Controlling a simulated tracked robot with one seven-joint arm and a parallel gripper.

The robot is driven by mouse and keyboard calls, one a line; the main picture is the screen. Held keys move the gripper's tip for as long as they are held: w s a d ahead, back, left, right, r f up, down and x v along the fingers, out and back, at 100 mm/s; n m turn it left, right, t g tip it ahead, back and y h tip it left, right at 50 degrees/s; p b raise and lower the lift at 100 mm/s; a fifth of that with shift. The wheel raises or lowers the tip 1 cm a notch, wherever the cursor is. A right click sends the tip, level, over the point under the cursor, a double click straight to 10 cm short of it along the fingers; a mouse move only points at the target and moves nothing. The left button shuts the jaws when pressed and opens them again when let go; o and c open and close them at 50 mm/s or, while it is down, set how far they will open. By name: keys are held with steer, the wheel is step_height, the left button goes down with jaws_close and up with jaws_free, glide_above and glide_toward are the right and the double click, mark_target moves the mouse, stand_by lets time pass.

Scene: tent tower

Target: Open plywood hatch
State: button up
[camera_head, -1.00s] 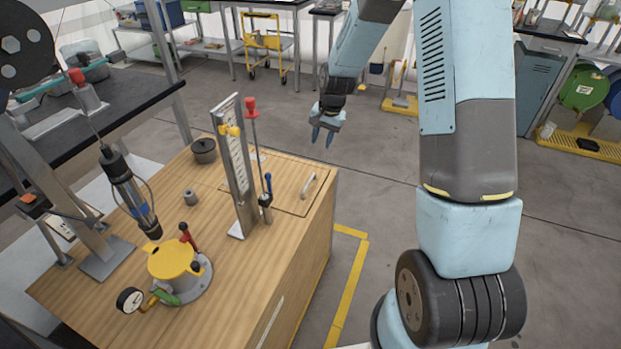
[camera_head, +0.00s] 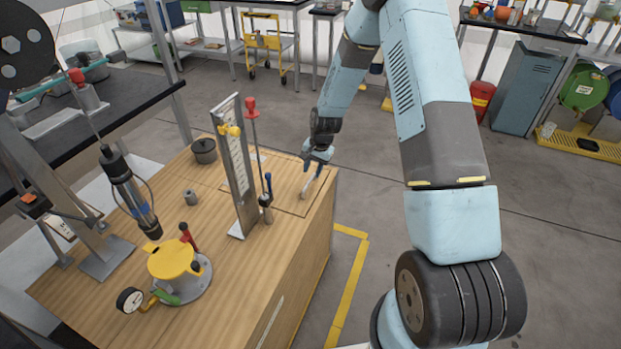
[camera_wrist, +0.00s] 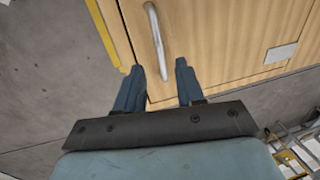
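The plywood hatch (camera_head: 286,194) is a panel set flush in the top of the wooden cabinet, near its far right corner, and it looks closed. Its pale bar handle (camera_head: 308,186) stands up near the right edge. In the wrist view the metal handle (camera_wrist: 156,42) rises from the wood just beyond my fingers. My gripper (camera_head: 313,165) is over the hatch's far edge, beside the handle in the head view. In the wrist view my gripper (camera_wrist: 160,78) has its two blue fingers apart with nothing between them. The handle's near end lies just ahead of the gap; I cannot tell whether they touch.
An upright metal scale post (camera_head: 233,165) with red and yellow knobs and a blue-handled tool stands left of the hatch. Open floor lies to the right.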

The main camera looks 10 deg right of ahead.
mark_target(310, 181)
steer(key=shift+w+a+f, duration=0.15)
steer(key=shift+a+f, duration=0.05)
steer(key=shift+f, duration=1)
steer(key=shift+w+a+f, duration=0.1)
steer(key=shift+a+f, duration=0.1)
steer(key=shift+f, duration=0.95)
jaws_close()
